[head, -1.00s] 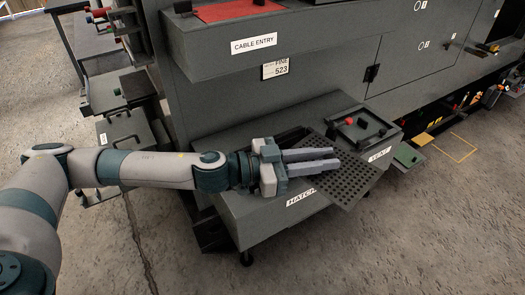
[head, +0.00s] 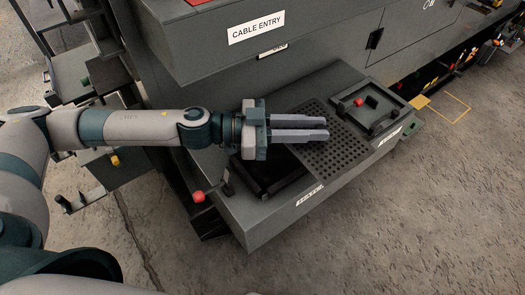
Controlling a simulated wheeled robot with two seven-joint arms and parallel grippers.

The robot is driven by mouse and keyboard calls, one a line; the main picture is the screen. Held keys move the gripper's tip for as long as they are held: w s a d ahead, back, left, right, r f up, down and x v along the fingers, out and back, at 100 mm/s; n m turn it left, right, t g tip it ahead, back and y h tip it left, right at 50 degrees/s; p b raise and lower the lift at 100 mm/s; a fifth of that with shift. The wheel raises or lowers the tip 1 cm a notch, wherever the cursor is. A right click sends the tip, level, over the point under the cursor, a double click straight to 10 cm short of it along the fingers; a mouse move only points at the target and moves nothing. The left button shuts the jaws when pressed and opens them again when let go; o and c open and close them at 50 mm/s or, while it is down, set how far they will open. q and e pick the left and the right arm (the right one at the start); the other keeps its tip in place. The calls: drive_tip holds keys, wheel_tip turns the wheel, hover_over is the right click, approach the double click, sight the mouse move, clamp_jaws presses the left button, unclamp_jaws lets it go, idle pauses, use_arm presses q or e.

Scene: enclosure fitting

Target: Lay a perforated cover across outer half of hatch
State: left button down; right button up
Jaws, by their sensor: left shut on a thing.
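The perforated cover (head: 345,152) is a dark square plate with rows of holes. My left gripper (head: 326,128) is shut on it, with its two grey fingers lying across the plate's left part. The cover is over the bench top, between the hatch and the tray; I cannot tell whether it touches the surface. The hatch (head: 292,187) is a dark framed opening at the left of the bench top, above a white label on the front face. Its near left part shows uncovered; the gripper and cover hide its far right part. My right gripper is out of view.
A framed tray (head: 397,104) with a red and a dark piece is right of the cover. The cabinet overhang labelled CABLE ENTRY (head: 257,28) is behind the arm. A red knob (head: 197,196) is left of the bench. Open floor lies in front.

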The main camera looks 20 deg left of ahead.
use_arm(q)
drive_tip(key=shift+s+d+r, duration=0.1)
